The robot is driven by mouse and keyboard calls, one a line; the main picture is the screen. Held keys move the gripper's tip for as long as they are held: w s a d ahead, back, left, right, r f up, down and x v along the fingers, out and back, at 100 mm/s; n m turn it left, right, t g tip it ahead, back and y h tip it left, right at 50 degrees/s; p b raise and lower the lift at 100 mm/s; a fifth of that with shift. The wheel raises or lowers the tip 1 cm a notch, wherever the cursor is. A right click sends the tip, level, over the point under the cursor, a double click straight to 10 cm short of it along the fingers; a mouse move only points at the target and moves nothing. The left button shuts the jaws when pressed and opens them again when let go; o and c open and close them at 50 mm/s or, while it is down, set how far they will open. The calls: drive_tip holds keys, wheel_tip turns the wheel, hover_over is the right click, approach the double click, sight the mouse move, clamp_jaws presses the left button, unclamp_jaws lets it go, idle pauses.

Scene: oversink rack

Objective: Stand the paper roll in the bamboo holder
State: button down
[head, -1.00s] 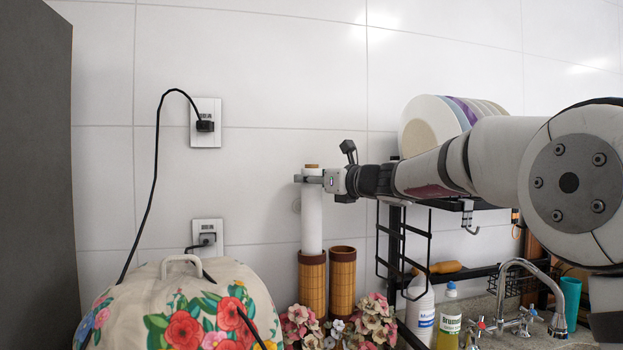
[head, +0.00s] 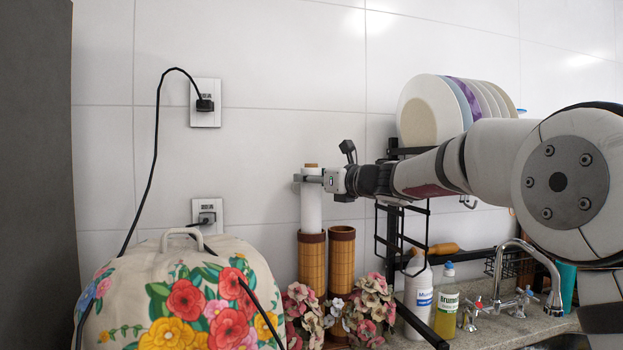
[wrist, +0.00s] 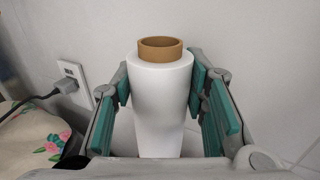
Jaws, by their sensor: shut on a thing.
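The white paper roll (head: 311,208), with a brown core at its top, is upright in the head view. My gripper (head: 309,179) is shut on it near its top, reaching in from the right. The roll's lower part is hidden inside the left bamboo holder (head: 311,265), a brown slatted tube. How deep it sits cannot be seen. In the wrist view the roll (wrist: 160,110) stands between the green-padded fingers of my gripper (wrist: 160,82), with its core ring on top.
A second bamboo tube (head: 341,262) stands just right of the first. Pink and white flowers (head: 368,308) are in front. A flowered cover (head: 190,300) is at the left. A black rack (head: 402,235) with plates (head: 430,108), bottles (head: 419,295) and a tap (head: 520,250) are at the right.

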idle(0.4)
drive_tip(key=c, duration=0.9)
unclamp_jaws()
drive_tip(key=shift+o, duration=0.2)
drive_tip(key=v, duration=1.2)
drive_tip(key=s+a+f+n+g+h+p, duration=0.1)
drive_tip(key=s+f+n+g+h+p, duration=0.15)
drive_tip(key=s+n, duration=0.65)
drive_tip(key=s+f+n+g+h+p, duration=0.15)
drive_tip(key=s+f+n+g, duration=0.25)
drive_tip(key=s, duration=0.9)
drive_tip(key=s+d+f+n+h+p, duration=0.1)
drive_tip(key=s+d+f+n+h, duration=0.1)
drive_tip(key=s, duration=0.6)
drive_tip(key=s+d+f+n+g+h+p, duration=0.1)
drive_tip(key=s+d+f+n+h+p, duration=0.1)
drive_tip(key=s+d+f+n, duration=0.3)
drive_tip(key=s+d+f+n+g+h+p, duration=0.1)
drive_tip(key=s+d+f+n+h, duration=0.3)
drive_tip(key=s+d+n, duration=0.3)
drive_tip(key=s+d, duration=0.1)
drive_tip(key=s, duration=0.4)
drive_tip(key=shift+s+d, duration=0.2)
drive_tip(key=shift+d, duration=0.2)
